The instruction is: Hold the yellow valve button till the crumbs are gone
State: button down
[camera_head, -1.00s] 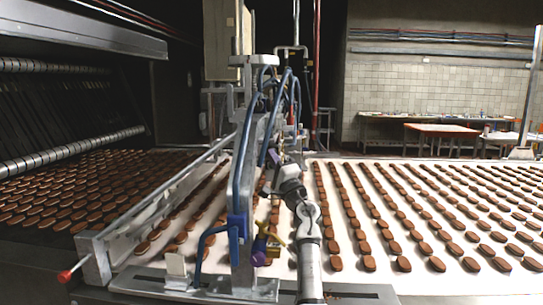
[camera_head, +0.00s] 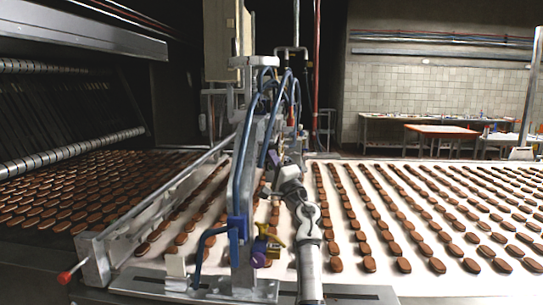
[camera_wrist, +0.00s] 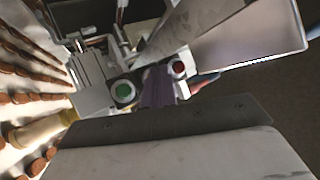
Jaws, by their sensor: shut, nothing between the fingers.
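On the nozzle frame in the head view, a dull yellow part (camera_head: 275,249) sits beside purple fittings; I take it for the yellow valve button. In the wrist view a pale yellow cylinder (camera_wrist: 38,132) lies at the left, with a green button (camera_wrist: 123,91) and a red button (camera_wrist: 178,68) on the fittings ahead. I cannot tell which part the head view's yellow part matches. My gripper (camera_wrist: 158,97) is shut and empty near these fittings; its fingertips are hard to make out, and contact with a button cannot be told. In the head view my arm hides part of the frame. I see no clear crumbs.
Rows of brown biscuits (camera_head: 398,225) lie on the white conveyor belt (camera_head: 345,285) right of the frame, and more lie left of it. Blue hoses (camera_head: 243,165) and a rail with a red knob (camera_head: 64,277) stand close by. Tables (camera_head: 440,130) stand at the back wall.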

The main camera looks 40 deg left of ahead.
dwell(0.4)
jog(key=shift+s+d+p, duration=0.45)
jog(key=shift+s+p, duration=0.05)
jog(key=shift+s, duration=0.25)
jog(key=s+d+p, duration=0.1)
jog(key=s+p, duration=0.1)
jog(key=s, duration=0.1)
jog(key=s+d+p, duration=0.1)
jog(key=p, duration=0.1)
jog(key=shift+s+d, duration=0.15)
jog(key=shift+d, duration=0.15)
